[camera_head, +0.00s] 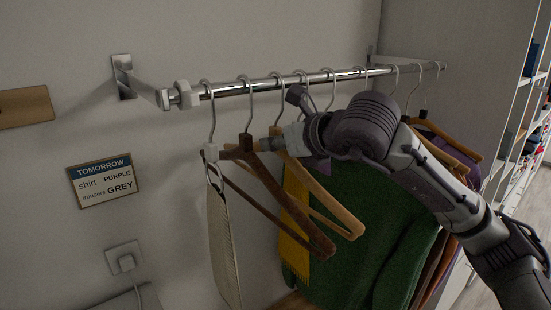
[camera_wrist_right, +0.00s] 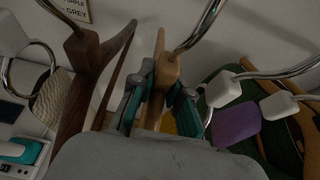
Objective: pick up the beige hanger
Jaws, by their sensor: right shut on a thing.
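The beige wooden hanger (camera_head: 343,216) hangs by its metal hook from the rail, just right of a dark brown hanger (camera_head: 289,206). My right gripper (camera_head: 279,140) reaches in from the right at the top of the beige hanger. In the right wrist view the beige hanger's neck (camera_wrist_right: 166,72) stands between the two fingers of my gripper (camera_wrist_right: 160,98), which is shut on it. Much of its upper part is hidden by the gripper in the head view. My left gripper is not in view.
A metal rail (camera_head: 310,79) carries several hangers. A white hanger with a light item (camera_head: 221,230) hangs at the left. A yellow cloth (camera_head: 294,235) and a green garment (camera_head: 372,235) hang close behind and right. A sign (camera_head: 105,181) is on the wall.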

